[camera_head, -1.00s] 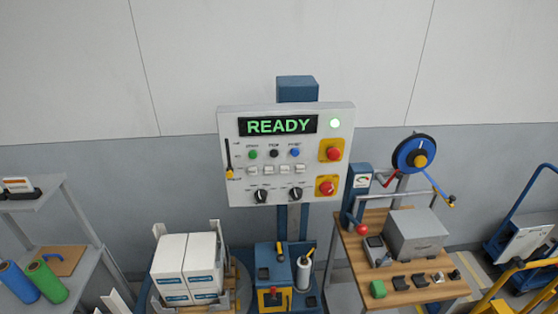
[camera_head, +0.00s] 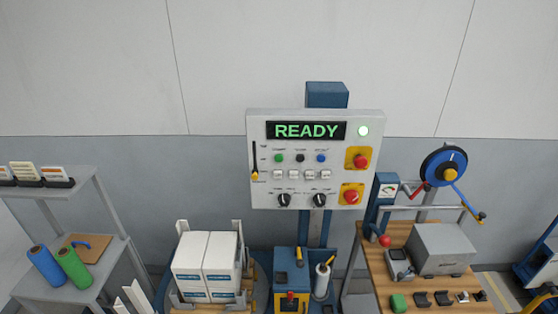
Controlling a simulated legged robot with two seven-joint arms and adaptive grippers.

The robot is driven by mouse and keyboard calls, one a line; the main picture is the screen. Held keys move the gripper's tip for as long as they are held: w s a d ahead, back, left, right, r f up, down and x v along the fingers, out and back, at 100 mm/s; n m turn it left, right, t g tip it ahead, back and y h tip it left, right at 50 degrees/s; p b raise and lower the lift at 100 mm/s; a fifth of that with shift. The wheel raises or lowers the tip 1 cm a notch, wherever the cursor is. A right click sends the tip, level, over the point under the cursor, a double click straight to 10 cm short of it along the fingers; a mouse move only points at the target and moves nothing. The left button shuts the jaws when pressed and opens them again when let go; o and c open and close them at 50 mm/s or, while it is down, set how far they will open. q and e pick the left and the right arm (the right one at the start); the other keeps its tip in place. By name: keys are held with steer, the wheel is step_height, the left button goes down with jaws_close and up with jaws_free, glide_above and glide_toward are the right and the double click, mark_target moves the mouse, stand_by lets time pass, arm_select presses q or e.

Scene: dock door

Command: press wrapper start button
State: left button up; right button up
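The wrapper control panel (camera_head: 262,196) is a white box on a blue post, near the middle of the head view. Its display (camera_head: 306,131) reads READY in green, and a round lamp (camera_head: 363,131) beside it glows pale green. Below the display are a green button (camera_head: 278,157), a black button (camera_head: 301,158) and a blue button (camera_head: 321,158); their labels are too small to read surely. Two red mushroom buttons on yellow plates, an upper one (camera_head: 361,161) and a lower one (camera_head: 351,196), sit at the right. Neither of my grippers is in view.
White boxes (camera_head: 205,262) stand stacked below the panel. A wooden-topped bench (camera_head: 375,262) with a grey box and small tools is at the right. A grey shelf (camera_head: 105,268) with blue and green rolls is at the left. The space before the panel looks clear.

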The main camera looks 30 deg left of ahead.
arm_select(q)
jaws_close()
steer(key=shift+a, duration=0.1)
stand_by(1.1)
